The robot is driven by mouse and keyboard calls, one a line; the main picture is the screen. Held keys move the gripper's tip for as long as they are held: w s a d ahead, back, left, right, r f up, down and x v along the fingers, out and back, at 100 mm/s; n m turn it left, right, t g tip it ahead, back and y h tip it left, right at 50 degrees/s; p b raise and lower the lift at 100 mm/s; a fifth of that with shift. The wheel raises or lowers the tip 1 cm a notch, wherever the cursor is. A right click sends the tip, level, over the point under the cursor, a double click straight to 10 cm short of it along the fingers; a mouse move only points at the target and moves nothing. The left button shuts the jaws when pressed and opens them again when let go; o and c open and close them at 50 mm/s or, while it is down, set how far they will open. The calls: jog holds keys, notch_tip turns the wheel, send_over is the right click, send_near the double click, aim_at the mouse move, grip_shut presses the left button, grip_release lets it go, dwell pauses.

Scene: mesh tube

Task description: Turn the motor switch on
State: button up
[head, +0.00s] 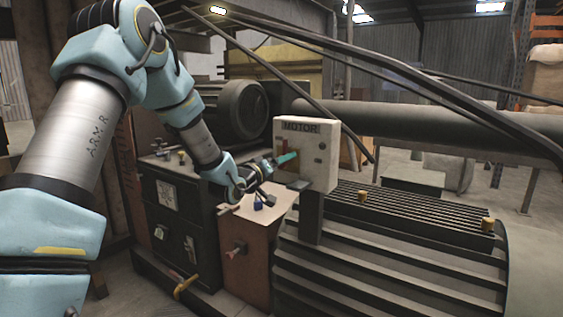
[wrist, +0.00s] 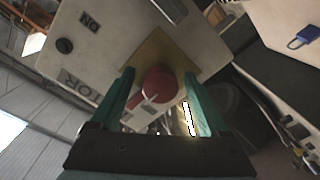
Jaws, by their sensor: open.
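The motor switch box (head: 318,150) is a pale panel marked MOTOR, on a post above the ribbed motor housing. In the wrist view, the box (wrist: 120,32) appears rotated, with an ON label and part of the word MOTOR visible. A red switch handle (wrist: 158,84) stands out from a yellow plate (wrist: 168,50) on it. My gripper (wrist: 158,75) is open, with one teal finger on each side of the red handle; I cannot tell whether either finger touches it. In the head view, my gripper (head: 287,158) is at the box's left side, and the handle is mostly hidden.
The ribbed motor housing (head: 390,250) lies below and right of the box. A dark cabinet (head: 180,215) and a brown box (head: 250,240) stand under my arm. Black bars (head: 400,75) cross above the box. A blue padlock (wrist: 303,37) shows at the right in the wrist view.

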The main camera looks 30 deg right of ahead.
jog(key=shift+c, duration=0.4)
grip_shut()
